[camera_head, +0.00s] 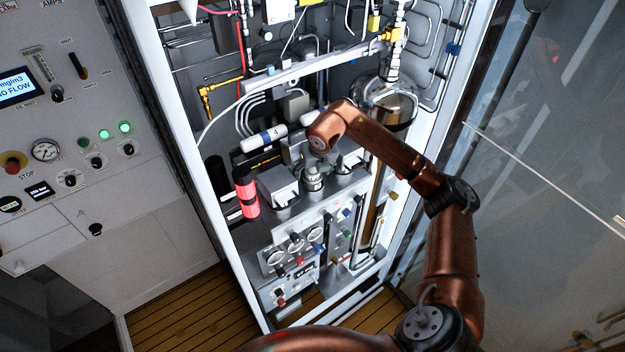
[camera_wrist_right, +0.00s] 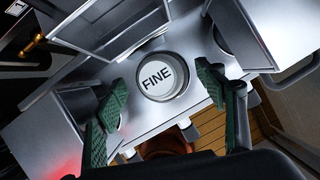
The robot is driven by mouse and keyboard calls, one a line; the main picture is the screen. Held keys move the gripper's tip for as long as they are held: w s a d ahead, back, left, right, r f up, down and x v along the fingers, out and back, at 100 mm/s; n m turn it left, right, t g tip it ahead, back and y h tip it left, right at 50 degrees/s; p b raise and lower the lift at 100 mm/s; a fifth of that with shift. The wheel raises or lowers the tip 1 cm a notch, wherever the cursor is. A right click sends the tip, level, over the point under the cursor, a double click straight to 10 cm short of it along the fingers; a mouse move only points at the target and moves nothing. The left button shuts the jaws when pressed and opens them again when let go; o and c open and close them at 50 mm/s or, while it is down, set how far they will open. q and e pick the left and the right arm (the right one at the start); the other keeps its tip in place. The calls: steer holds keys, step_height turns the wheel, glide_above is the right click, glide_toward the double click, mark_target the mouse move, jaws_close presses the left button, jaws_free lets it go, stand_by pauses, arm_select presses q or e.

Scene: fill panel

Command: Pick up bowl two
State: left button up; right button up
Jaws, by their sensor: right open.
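My right gripper (camera_head: 316,180) is inside the open cabinet, above a grey shelf in its middle part. In the right wrist view the green-padded fingers of this gripper (camera_wrist_right: 160,77) are spread apart with nothing held. Between and just beyond them is a round white piece marked FINE (camera_wrist_right: 158,76) with a grey rim, set in a metal surface. I cannot tell if this is bowl two; no label with that name is readable. In the head view the gripper and wrist hide most of that spot. My left gripper is not in view.
The white cabinet frame (camera_head: 192,165) edges the opening. A red-lit cylinder (camera_head: 245,193) and a white cylinder with a blue band (camera_head: 263,139) are left of the gripper. A gauge panel (camera_head: 293,262) is below. A glass-and-metal vessel (camera_head: 388,103) stands behind to the right.

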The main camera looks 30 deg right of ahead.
steer(key=shift+p+x, duration=0.4)
steer(key=shift+x, duration=0.75)
steer(key=shift+w+d+f, duration=0.15)
steer(key=shift+f, duration=0.25)
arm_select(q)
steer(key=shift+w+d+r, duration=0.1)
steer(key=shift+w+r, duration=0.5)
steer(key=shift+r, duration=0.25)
arm_select(e)
steer(key=c, duration=1.3)
